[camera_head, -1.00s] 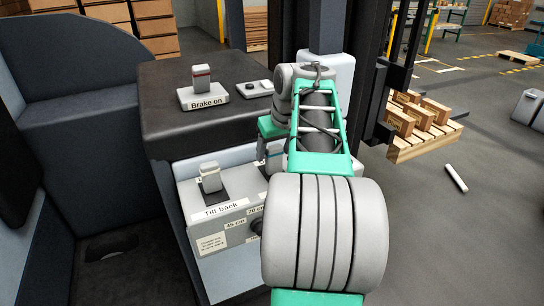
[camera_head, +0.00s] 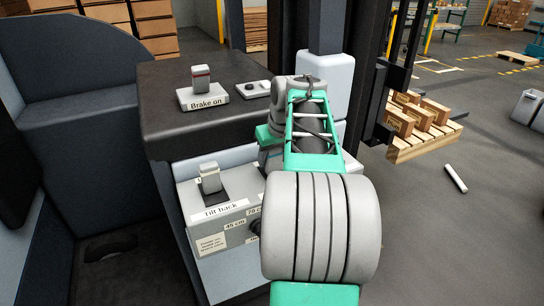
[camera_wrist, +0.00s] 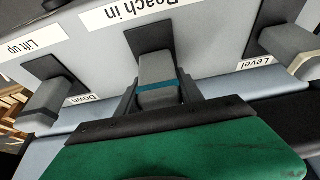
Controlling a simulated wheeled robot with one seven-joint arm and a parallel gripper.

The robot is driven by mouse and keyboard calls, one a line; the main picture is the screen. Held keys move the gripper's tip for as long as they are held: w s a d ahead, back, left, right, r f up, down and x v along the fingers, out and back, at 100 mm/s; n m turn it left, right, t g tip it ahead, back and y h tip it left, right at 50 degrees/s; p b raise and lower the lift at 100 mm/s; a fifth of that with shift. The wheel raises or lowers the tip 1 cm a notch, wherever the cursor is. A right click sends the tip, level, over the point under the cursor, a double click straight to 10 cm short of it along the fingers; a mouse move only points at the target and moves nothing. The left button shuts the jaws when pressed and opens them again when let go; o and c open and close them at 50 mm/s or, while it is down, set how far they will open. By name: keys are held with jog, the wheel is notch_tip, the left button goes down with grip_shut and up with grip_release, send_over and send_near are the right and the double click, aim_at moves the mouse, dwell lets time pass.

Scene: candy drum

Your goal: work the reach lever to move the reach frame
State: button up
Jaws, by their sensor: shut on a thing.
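The reach lever (camera_wrist: 158,75) is a grey block with a teal band, standing in a dark slot below the "Reach in" label in the wrist view. My gripper (camera_wrist: 158,95) is shut on this lever, with a dark finger on each side. In the head view my arm hides the reach lever and my gripper. The dark mast (camera_head: 360,90) rises behind my arm. I cannot tell which part of it is the reach frame. A loaded pallet (camera_head: 425,143) is beside the mast at the right.
The lift lever (camera_wrist: 42,100) and the level-tilt lever (camera_wrist: 290,50) flank the reach lever closely. The tilt lever also shows in the head view (camera_head: 210,178). A brake switch (camera_head: 201,78) labelled "Brake on" sits on the dark console top. A white bar (camera_head: 456,178) lies on the floor.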

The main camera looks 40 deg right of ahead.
grip_shut()
jog(key=shift+r, duration=0.1)
